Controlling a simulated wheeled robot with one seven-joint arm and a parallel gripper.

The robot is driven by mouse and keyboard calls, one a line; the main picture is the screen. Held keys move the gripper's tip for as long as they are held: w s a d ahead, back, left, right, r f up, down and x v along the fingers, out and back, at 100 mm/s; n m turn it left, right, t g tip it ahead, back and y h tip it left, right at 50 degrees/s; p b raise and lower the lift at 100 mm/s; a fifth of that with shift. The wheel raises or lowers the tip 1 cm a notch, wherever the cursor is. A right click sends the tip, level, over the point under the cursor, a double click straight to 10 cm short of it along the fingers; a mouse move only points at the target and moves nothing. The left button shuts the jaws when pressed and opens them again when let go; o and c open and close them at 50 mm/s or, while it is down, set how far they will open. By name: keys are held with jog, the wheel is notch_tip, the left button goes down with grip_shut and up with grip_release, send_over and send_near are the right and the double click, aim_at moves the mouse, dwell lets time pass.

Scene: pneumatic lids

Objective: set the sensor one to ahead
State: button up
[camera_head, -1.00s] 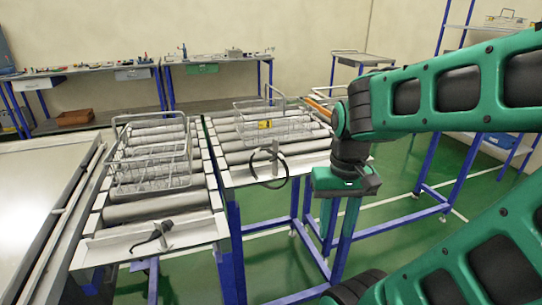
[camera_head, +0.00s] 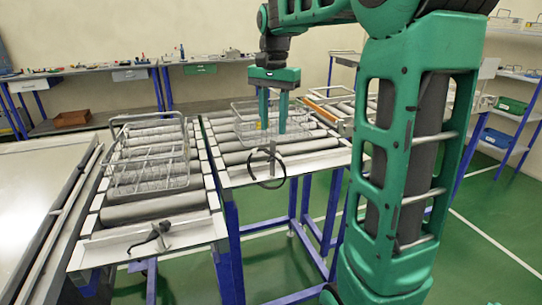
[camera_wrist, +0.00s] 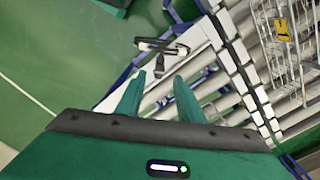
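A black ring-like device on a small upright bracket (camera_head: 272,160) stands at the front end plate of the right roller conveyor. It also shows in the wrist view as a dark bar on a stem (camera_wrist: 162,47). A second black device (camera_head: 158,233) stands on the front plate of the left conveyor. I cannot tell which one is sensor one. My gripper (camera_head: 273,126) points down, open and empty, overlapping the basket area of the right conveyor in the head view. In the wrist view its fingers (camera_wrist: 158,80) are apart, with the ring device beyond them.
Another wire basket (camera_head: 150,170) sits on the left conveyor. Workbenches line the back wall. Green floor is open at the right.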

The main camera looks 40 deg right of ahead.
aim_at(273, 154)
notch_tip(273, 154, down, 10)
jog(key=shift+f, duration=0.25)
dwell(0.4)
grip_shut()
jog(key=shift+d, duration=0.15)
